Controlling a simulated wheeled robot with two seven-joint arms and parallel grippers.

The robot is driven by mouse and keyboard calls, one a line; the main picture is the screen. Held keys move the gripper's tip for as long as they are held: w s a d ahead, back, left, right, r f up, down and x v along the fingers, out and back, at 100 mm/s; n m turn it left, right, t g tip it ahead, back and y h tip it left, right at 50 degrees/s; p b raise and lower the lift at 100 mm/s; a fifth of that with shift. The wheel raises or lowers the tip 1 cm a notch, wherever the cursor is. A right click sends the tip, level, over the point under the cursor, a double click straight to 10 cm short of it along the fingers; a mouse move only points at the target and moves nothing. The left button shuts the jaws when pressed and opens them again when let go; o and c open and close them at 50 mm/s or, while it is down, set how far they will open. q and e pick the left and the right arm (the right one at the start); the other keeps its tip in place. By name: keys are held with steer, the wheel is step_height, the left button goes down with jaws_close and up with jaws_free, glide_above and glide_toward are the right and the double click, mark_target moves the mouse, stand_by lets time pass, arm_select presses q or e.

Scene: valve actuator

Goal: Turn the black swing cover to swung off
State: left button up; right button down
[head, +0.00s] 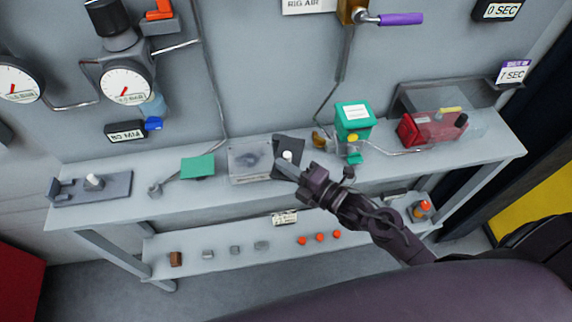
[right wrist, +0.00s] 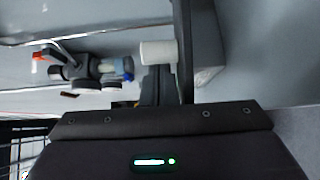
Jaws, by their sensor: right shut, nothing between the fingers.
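The black swing cover (head: 290,144) is a dark flat plate on the bench, beside a clear-topped grey box (head: 243,168). A white knob (head: 287,156) shows at the cover. My right gripper (head: 284,166) is shut and empty, its tips at the cover's near side, just below the knob, hiding part of the cover. In the right wrist view the shut fingers (right wrist: 157,85) point at a white cylinder (right wrist: 157,52), with a thin dark plate (right wrist: 183,45) close on the right. I cannot tell whether they touch. My left gripper is not in view.
A green box (head: 354,117) and a red unit (head: 425,129) stand to the right on the bench. A green plate (head: 198,167) and a grey fixture (head: 110,187) lie to the left. Small parts sit on the lower shelf (head: 215,263).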

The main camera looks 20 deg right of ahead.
mark_target(290, 160)
steer(key=shift+d+f+n+g+y+b, duration=0.15)
steer(key=shift+d+n+g+y+b, duration=0.4)
steer(key=shift+d+b, duration=0.2)
steer(key=shift+d+y, duration=0.25)
steer(key=shift+d, duration=0.5)
steer(key=shift+r, duration=0.2)
steer(key=shift+w+a+f+b, duration=0.1)
steer(key=shift+b, duration=0.2)
